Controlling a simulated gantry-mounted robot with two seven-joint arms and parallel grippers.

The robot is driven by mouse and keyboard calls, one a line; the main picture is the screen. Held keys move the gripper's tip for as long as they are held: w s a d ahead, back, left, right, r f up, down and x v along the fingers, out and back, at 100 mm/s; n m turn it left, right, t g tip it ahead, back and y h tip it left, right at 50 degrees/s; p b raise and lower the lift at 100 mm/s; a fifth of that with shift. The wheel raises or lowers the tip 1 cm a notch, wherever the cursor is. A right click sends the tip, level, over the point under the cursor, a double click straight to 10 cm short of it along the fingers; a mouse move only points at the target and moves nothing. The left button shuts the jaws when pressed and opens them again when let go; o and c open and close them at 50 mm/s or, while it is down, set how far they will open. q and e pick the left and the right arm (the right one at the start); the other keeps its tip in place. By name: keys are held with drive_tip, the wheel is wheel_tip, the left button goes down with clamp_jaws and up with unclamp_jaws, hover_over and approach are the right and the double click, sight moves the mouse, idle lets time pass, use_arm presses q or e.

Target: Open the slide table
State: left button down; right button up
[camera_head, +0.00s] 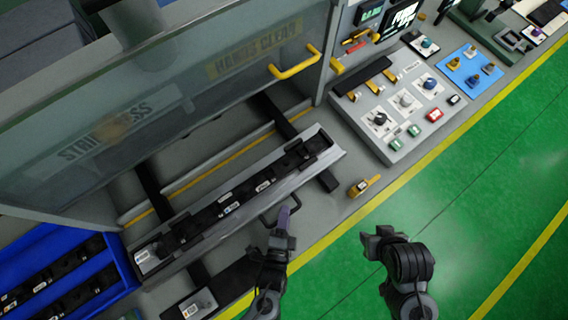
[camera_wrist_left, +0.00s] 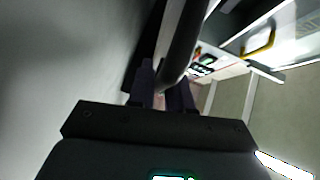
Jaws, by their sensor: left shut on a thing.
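The slide table (camera_head: 225,231) is a long grey tray on dark rails, lying diagonally in front of the station's clear guard. A row of black parts with small white labels sits along it. My left gripper (camera_head: 284,220) is at the dark bar handle on the table's front side and is shut on it. In the left wrist view the handle (camera_wrist_left: 187,42) runs as a dark bar between the two fingers (camera_wrist_left: 163,92). My right gripper (camera_head: 372,241) hangs over the green floor, apart from everything; its jaw opening is unclear.
The guard (camera_head: 190,85) has a yellow handle (camera_head: 295,64) and stands behind the table. A blue bin (camera_head: 122,270) with black parts is at the lower left. A grey control panel (camera_head: 400,145) and a small yellow piece (camera_head: 363,186) are to the right. The green floor is clear.

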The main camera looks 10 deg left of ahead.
use_arm(q)
drive_tip(key=c, duration=1.1)
unclamp_jaws()
drive_tip(key=shift+w, duration=0.1)
drive_tip(key=shift+c, duration=0.2)
drive_tip(key=s, duration=0.3)
drive_tip(key=s+r, duration=0.1)
drive_tip(key=s, duration=0.6)
drive_tip(key=shift+s+a+r+b, duration=0.25)
drive_tip(key=shift+s+r+b, duration=0.05)
drive_tip(key=shift+s+b, duration=0.1)
